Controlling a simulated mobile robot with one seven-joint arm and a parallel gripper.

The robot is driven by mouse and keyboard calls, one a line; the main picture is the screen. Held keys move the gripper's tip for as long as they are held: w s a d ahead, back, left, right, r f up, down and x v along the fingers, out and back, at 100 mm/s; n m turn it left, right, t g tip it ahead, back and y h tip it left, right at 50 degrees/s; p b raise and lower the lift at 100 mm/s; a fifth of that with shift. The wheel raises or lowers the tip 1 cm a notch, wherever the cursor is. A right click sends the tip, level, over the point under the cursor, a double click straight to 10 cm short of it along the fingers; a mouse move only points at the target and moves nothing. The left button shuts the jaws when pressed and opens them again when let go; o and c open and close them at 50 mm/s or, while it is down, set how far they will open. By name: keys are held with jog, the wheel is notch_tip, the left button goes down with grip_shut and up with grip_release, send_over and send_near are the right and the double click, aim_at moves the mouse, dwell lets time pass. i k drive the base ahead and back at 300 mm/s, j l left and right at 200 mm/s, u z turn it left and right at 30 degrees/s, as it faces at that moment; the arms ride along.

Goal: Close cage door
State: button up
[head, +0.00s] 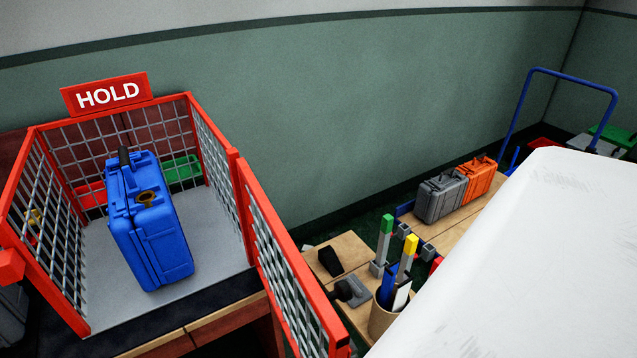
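A red-framed wire cage (188,97) with a HOLD sign (107,93) stands at the left in the head view. Its front is open. A blue case (150,225) stands inside on the grey floor. The red-framed mesh door (285,265) is swung open at the cage's right front corner and points toward the camera, to the lower right. Its lower end is cut off by the picture's edge. My gripper is not in view.
A large white surface (540,270) fills the lower right. A wooden bench (340,246) right of the door holds a pen cup (385,320) and a stamp-like tool (352,290).

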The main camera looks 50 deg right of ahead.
aim_at(332, 328)
jog(key=k+l, duration=0.1)
jog(key=l, duration=0.25)
jog(key=k+l, duration=0.15)
jog(key=l, duration=0.2)
jog(key=k+l, duration=0.1)
jog(key=l, duration=0.25)
jog(key=k+l, duration=0.1)
jog(key=l, duration=0.25)
jog(key=k+l+z, duration=0.1)
jog(key=k+l, duration=0.15)
jog(key=l, duration=0.15)
jog(key=k+l+z, duration=0.15)
jog(key=k+l, duration=0.15)
jog(key=k+l+z, duration=0.1)
jog(key=l, duration=0.4)
jog(key=k, duration=0.1)
